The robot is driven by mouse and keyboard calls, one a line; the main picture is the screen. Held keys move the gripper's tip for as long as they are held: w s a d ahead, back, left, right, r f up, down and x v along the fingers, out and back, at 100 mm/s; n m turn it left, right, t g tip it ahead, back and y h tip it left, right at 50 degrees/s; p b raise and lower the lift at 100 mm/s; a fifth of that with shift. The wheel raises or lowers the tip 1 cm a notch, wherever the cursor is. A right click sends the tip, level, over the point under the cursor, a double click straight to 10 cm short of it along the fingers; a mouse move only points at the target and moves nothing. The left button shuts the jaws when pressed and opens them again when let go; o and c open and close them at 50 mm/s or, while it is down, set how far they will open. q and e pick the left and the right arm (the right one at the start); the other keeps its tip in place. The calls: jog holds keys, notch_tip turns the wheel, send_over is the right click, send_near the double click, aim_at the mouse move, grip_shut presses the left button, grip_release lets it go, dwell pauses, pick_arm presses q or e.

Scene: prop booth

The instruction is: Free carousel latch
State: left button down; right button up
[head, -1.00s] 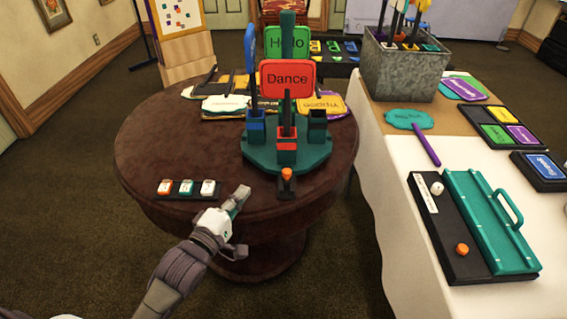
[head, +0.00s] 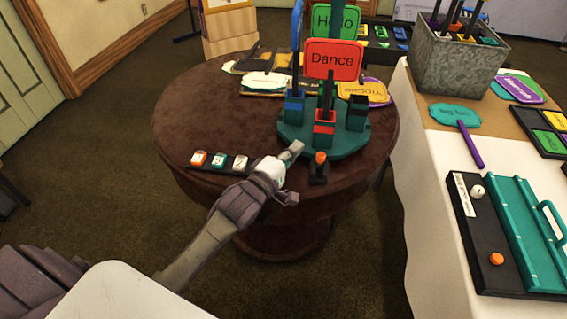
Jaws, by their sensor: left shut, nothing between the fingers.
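The carousel is a teal base (head: 345,145) on the round brown table (head: 205,105). Coloured sockets on it hold signs, among them a red "Dance" sign (head: 333,60) and a green "Hello" sign (head: 335,19). The latch appears to be the small black block with an orange knob (head: 320,157) at the carousel's front edge. My left gripper (head: 294,172) is shut and empty, just left of the latch. A small gap seems to lie between them, though contact is hard to judge. My right gripper is out of view.
A black strip with orange, teal and white buttons (head: 219,162) lies left of my left gripper. Signs (head: 268,80) lie behind the carousel. The white-covered table (head: 425,185) at right holds a metal bin (head: 455,65) and a teal-handled panel (head: 530,235).

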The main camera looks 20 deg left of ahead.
aim_at(320, 143)
pick_arm(q)
jog(key=shift+w+d, duration=0.15)
jog(key=shift+w, duration=0.9)
jog(key=s+d, duration=0.2)
jog(key=d, duration=0.1)
jog(key=shift+s+d, duration=0.2)
jog(key=shift+d, duration=0.05)
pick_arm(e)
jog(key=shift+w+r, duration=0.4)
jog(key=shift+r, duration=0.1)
pick_arm(q)
jog(key=shift+s+d+p, duration=0.15)
jog(key=shift+s+p, duration=0.2)
jog(key=shift+s, duration=0.2)
jog(key=shift+s+d+p, duration=0.15)
jog(key=shift+s+p, duration=0.2)
jog(key=shift+s, duration=0.15)
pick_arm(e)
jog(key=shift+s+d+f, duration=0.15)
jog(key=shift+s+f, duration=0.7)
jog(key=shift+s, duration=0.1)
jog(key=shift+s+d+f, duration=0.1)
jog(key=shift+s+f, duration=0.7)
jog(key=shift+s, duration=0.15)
pick_arm(q)
jog(key=shift+s, duration=0.1)
